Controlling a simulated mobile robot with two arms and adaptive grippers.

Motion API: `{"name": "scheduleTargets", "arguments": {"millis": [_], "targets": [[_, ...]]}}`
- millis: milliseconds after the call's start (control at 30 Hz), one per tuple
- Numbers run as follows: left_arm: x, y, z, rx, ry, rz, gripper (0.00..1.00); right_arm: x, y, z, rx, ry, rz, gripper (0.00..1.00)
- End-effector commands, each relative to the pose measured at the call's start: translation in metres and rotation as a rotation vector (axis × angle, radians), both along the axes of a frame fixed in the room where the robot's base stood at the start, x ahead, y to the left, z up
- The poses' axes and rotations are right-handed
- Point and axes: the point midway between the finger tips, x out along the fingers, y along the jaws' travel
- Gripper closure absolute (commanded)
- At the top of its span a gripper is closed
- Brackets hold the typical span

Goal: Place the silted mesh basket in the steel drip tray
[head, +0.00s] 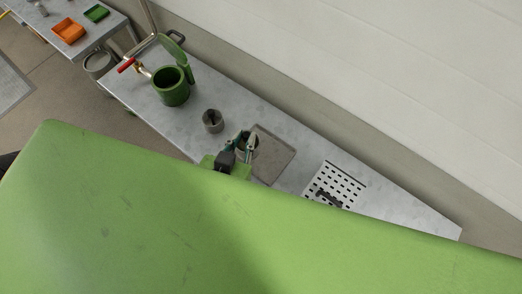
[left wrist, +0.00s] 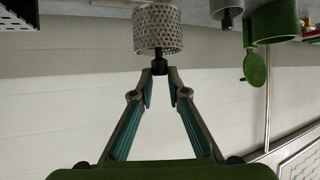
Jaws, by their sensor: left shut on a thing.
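The mesh basket (left wrist: 158,27), mottled grey and beige with a perforated wall, hangs from my left gripper (left wrist: 160,74). The fingertips are shut on its black knob, with the basket just past them. In the head view my left gripper (head: 243,146) is at the left edge of a shallow grey tray, which looks like the steel drip tray (head: 274,158). The gripper and my green body hide part of the basket and tray there. I cannot tell from these views how high the basket is above the tray. My right gripper is not in view.
A second grey cylinder (head: 212,121) with a dark knob stands left of my gripper. A green pot (head: 170,88) stands further left by a red-handled tap (head: 127,65). A slotted white tray (head: 345,179) with a black item (head: 329,199) lies right. A wall runs behind the bench.

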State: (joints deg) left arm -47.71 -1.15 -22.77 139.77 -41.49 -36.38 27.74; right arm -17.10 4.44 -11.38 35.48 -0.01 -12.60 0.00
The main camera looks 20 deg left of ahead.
Motion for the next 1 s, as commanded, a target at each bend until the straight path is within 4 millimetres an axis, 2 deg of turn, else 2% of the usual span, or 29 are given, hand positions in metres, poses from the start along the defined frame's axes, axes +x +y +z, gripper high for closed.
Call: {"name": "scheduleTargets", "arguments": {"millis": [33, 200, 300, 467, 700, 967, 1000], "targets": [[0.007, -0.006, -0.006, 0.001, -0.001, 0.0, 1.0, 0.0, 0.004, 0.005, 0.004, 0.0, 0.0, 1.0], [0.023, -0.022, -0.034, 0.0, -0.002, -0.001, 1.0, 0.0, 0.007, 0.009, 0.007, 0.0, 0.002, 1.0], [0.028, -0.027, -0.044, 0.001, -0.003, 0.0, 1.0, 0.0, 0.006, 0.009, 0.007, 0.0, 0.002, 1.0], [0.033, -0.032, -0.053, 0.0, -0.002, 0.0, 1.0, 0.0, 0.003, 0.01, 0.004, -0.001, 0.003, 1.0], [0.033, -0.033, -0.082, 0.001, -0.001, 0.0, 1.0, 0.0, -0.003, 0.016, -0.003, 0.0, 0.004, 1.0], [0.033, -0.033, -0.086, 0.0, -0.001, 0.0, 1.0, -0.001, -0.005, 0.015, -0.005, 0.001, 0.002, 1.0], [0.033, -0.033, -0.087, 0.0, 0.0, 0.0, 0.75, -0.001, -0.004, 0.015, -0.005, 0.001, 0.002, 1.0]]}}
